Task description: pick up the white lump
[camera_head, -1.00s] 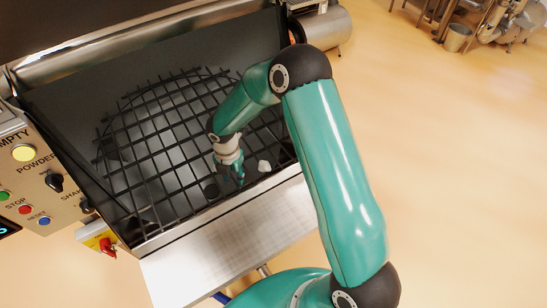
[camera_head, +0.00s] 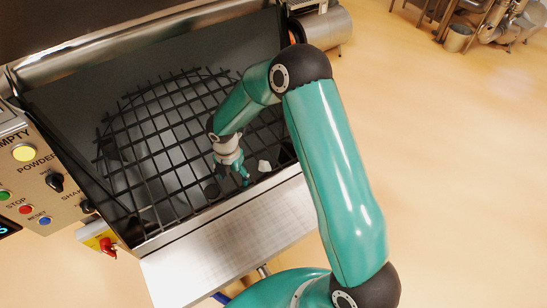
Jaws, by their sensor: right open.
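A small white lump (camera_head: 264,166) rests on the dark grate (camera_head: 172,182) inside the hopper, near its front right corner. My right gripper (camera_head: 236,180) is just left of the lump, pointing down at the grate. Its fingers are spread apart with nothing seen between them, and the lump is outside them. In this view I cannot tell exactly how high the fingertips are above the bars. My left gripper is not in view.
A dark round piece (camera_head: 211,188) lies on the grate just left of the gripper. A steel front ledge (camera_head: 228,236) edges the hopper. A control panel (camera_head: 38,180) with coloured buttons stands at the left. Open floor lies to the right.

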